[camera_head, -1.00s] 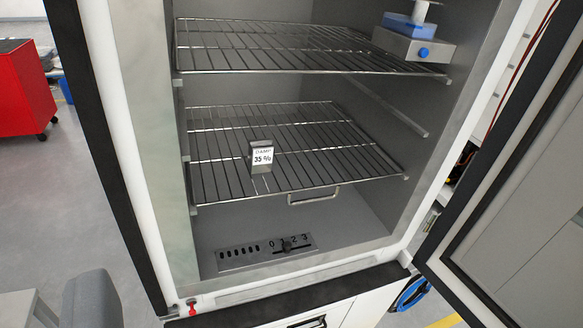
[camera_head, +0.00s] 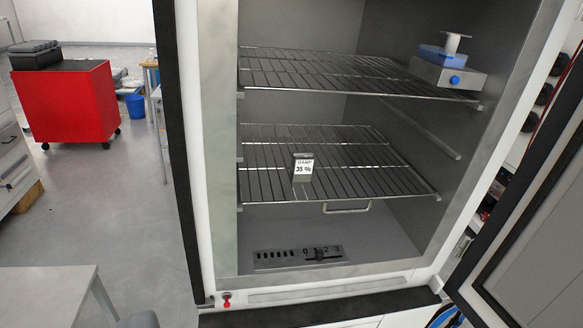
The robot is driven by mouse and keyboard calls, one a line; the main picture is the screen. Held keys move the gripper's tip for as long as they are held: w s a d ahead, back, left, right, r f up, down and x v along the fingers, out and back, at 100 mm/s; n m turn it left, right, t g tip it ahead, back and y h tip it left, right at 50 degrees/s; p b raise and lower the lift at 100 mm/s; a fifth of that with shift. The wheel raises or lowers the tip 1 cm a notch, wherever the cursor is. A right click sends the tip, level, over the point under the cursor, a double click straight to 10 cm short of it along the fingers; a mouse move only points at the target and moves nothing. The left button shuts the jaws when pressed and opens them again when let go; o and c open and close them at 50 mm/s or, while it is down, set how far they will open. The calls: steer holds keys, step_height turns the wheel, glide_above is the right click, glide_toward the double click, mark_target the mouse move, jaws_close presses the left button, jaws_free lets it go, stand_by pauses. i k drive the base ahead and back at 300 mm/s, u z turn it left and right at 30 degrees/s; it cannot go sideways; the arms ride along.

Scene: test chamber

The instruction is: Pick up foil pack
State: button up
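I see nothing I can clearly tell as a foil pack. On the right of the upper wire shelf (camera_head: 300,72) is a grey box with a blue knob (camera_head: 440,73), with a blue block and a white spool-like piece on top. My gripper is not in view.
The chamber door (camera_head: 530,230) stands open at the right. A slider panel (camera_head: 300,257) is below the lower shelf. A red cabinet (camera_head: 72,100) stands back left, and a pale table (camera_head: 45,295) front left. Grey floor between them is clear.

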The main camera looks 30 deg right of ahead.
mark_target(302, 162)
steer(key=i, duration=1.35)
steer(key=z, duration=0.1)
